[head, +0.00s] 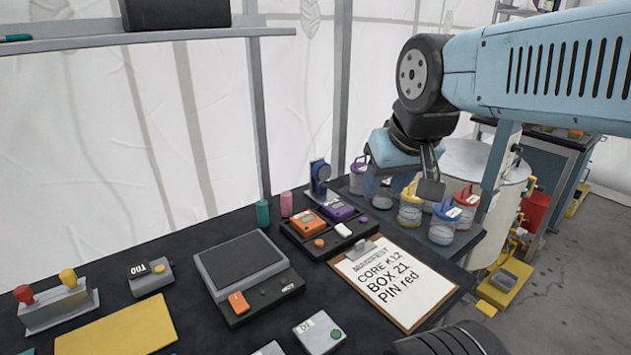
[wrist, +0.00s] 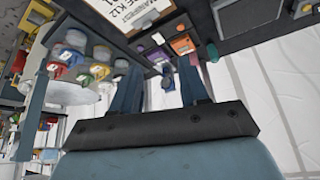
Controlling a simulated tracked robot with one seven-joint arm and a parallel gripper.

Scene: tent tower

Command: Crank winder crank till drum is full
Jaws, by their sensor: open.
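A small dark-blue device with a round dark part, which looks like the winder (head: 320,180), stands upright at the back of the black table, left of the jars. Its crank and how full its drum is are too small to tell. My gripper (head: 431,188) hangs above the back right of the table, over the jars and to the right of the winder. It is open and empty. In the wrist view, its two fingers (wrist: 162,88) stand apart, and a blue shape that may be the winder (wrist: 168,82) shows between them, beyond the tips.
Lidded jars, such as a yellow one (head: 411,205) and a blue one (head: 444,222), crowd the back right. A tray with an orange device (head: 306,223) and a clipboard (head: 393,285) lie in front. Teal (head: 263,213) and pink (head: 286,204) cylinders stand left of the winder.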

